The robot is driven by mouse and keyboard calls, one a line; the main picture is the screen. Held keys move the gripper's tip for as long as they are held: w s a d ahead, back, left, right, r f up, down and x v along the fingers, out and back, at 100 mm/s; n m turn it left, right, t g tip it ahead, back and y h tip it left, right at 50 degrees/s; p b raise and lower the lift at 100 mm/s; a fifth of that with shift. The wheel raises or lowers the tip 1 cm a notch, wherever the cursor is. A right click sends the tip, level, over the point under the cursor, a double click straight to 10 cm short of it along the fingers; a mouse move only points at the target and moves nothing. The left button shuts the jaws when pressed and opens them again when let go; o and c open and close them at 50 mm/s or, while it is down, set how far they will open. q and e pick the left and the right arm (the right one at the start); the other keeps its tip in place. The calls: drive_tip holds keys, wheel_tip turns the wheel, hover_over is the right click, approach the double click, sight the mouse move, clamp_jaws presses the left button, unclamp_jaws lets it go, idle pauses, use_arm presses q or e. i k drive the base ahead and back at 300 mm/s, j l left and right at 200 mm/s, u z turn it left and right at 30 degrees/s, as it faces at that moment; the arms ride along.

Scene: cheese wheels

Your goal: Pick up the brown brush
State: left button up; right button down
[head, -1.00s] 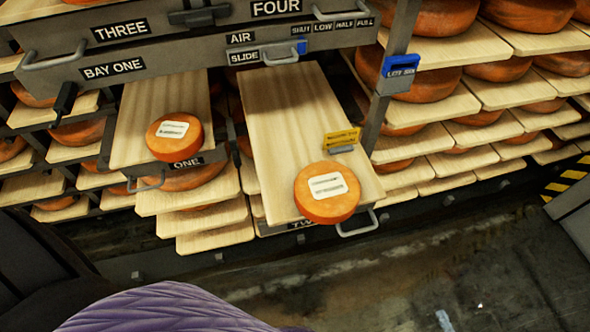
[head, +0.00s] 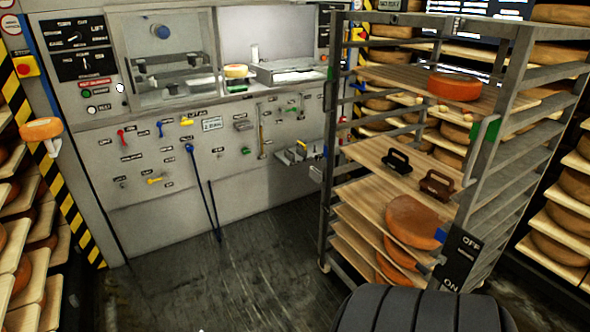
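A brown brush (head: 437,186) with an arched handle sits on a wooden shelf board (head: 375,155) of the metal rack trolley on the right. A black brush (head: 397,161) of similar shape sits on the same board, a little to its left and farther back. Nothing touches the brown brush. Neither of my grippers is in view.
The rack trolley (head: 465,125) has a corner post and a blue-and-black OFF/ON tag (head: 459,260) in front. Cheese wheels (head: 412,222) lie on lower boards and one orange wheel (head: 455,87) on the top. A grey control wall stands behind. Floor (head: 230,285) left of the trolley is clear.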

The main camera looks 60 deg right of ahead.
sight(440, 191)
drive_tip(key=z, duration=3.05)
